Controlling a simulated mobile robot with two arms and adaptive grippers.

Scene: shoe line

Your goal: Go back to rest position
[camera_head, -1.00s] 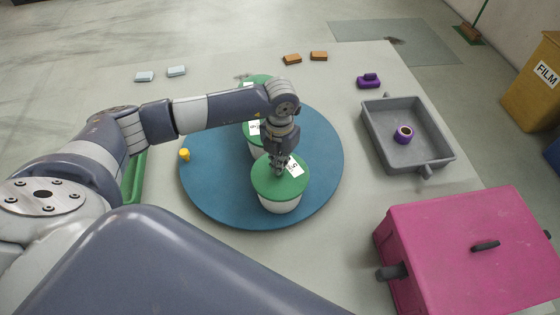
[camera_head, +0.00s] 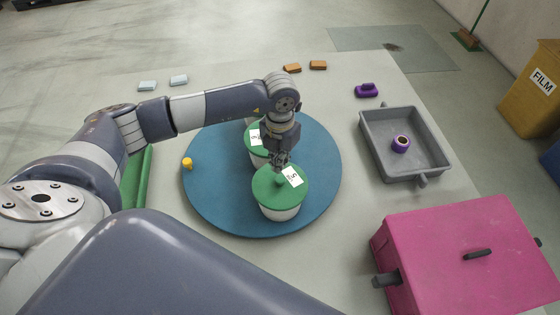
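My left gripper (camera_head: 280,163) hangs over the front white tub with a green lid (camera_head: 281,190). The fingertips are close to the knob on the lid, and I cannot tell whether they touch it or how far apart they are. The tub stands upright on the blue round board (camera_head: 322,165). A second green-lidded tub (camera_head: 258,150) stands behind it, partly hidden by my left arm. Both lids carry a white label. My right gripper is not in view.
A yellow knob (camera_head: 187,163) sits at the board's left edge. A grey tray (camera_head: 375,140) holds a purple roll (camera_head: 400,144). A pink box (camera_head: 440,240) stands front right. A purple piece (camera_head: 367,90), orange blocks (camera_head: 318,65) and pale blocks (camera_head: 179,80) lie along the back.

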